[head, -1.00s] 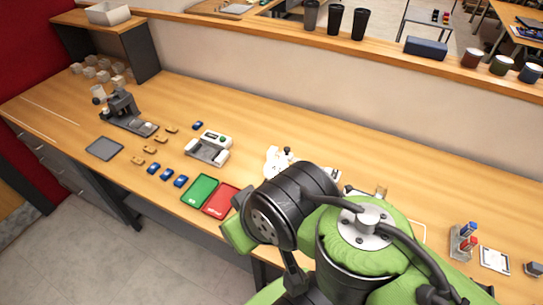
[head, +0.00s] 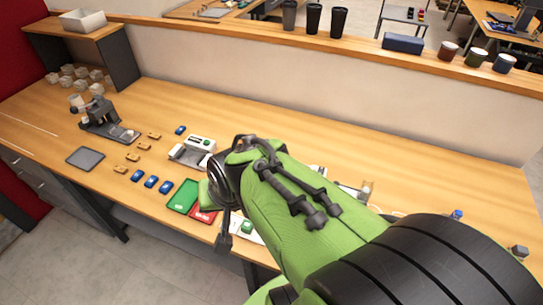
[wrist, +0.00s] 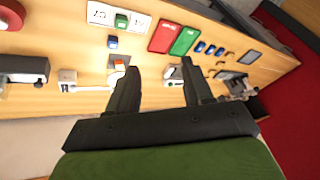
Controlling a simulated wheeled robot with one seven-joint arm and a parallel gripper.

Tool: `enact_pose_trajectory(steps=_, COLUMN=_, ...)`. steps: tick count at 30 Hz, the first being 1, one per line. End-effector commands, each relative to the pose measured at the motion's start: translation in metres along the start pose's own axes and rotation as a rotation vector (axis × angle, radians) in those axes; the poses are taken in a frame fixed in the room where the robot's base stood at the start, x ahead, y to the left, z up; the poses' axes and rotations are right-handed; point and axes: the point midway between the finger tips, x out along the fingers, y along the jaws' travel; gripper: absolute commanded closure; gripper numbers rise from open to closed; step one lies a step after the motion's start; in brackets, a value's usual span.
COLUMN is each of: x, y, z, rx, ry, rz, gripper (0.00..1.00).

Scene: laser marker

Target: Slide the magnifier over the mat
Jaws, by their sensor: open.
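A small dark stand device with a pale round head (head: 98,112) stands at the left of the bench; it may be the magnifier, but its lens is too small to make out. It also shows, small, at the right of the wrist view (wrist: 238,87). A flat grey square mat (head: 85,159) lies in front of it near the bench edge. The mat also shows in the wrist view (wrist: 251,57). My gripper (wrist: 160,72) is open and empty, well to the right of both. My arm hides most of it in the head view.
Blue blocks (head: 151,181) and tan blocks (head: 133,157) lie between the mat and the green tray (head: 184,196). A red tray (wrist: 166,37) sits beside it. A white-grey device (head: 191,151) stands behind the trays. Pale cubes (head: 75,77) cluster by the shelf.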

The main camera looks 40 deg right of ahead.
Motion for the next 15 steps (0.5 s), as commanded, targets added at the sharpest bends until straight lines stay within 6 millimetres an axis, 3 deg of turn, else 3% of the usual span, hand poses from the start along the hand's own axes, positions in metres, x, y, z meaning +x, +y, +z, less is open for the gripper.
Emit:
enact_pose_trajectory(steps=1, x=0.030, y=0.012, z=-0.008, rx=0.168, ry=-0.029, rz=-0.008, gripper=0.49)
enact_pose_trajectory(steps=3, x=0.065, y=0.025, z=-0.021, rx=0.421, ry=-0.046, rz=-0.056, gripper=0.49)
enact_pose_trajectory(steps=7, x=0.118, y=0.056, z=-0.044, rx=0.964, ry=-0.067, rz=-0.201, gripper=0.49)
enact_pose_trajectory(steps=11, x=0.150, y=0.100, z=-0.072, rx=1.580, ry=-0.060, rz=-0.426, gripper=0.49)
enact_pose_trajectory(steps=15, x=0.157, y=0.168, z=-0.101, rx=2.220, ry=-0.016, rz=-0.752, gripper=0.49)
